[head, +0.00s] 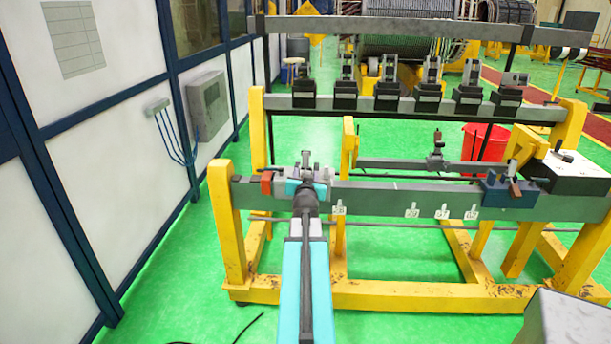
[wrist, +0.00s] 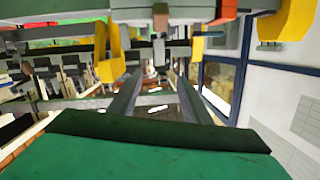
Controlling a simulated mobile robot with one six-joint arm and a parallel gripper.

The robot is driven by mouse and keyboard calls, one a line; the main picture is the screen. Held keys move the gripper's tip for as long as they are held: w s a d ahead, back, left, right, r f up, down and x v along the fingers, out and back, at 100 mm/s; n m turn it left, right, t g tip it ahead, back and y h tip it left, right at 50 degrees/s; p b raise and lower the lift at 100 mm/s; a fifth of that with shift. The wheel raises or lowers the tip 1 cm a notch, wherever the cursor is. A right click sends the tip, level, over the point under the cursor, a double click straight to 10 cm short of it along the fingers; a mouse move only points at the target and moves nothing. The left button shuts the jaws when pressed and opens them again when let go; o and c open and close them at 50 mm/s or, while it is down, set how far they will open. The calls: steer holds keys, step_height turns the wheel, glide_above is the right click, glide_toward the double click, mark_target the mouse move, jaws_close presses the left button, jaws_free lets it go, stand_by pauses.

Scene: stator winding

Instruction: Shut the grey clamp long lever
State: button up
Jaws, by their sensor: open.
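A grey clamp (head: 318,174) sits on the left part of the front grey beam, beside a red block (head: 267,183). A short grey upright piece (head: 305,158) stands up from it. I cannot tell for sure whether this is the long lever. My gripper (head: 307,193) is in front of the clamp and hides part of it. In the wrist view, which is upside down, my gripper's two dark fingers (wrist: 157,76) are apart with nothing seen between them. A grey piece (wrist: 159,51) hangs in the picture just beyond the fingertips, and the red block (wrist: 227,11) is to its right.
The front beam (head: 390,198) rests on a yellow frame (head: 222,230). A blue clamp (head: 508,190) with a brown lever is at its right. Several dark fixtures (head: 428,92) line the rear beam. A white wall (head: 110,140) stands left. Green floor (head: 185,290) is open at front left.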

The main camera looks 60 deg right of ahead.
steer(key=shift+v, duration=0.85)
steer(key=shift+w+a, duration=0.1)
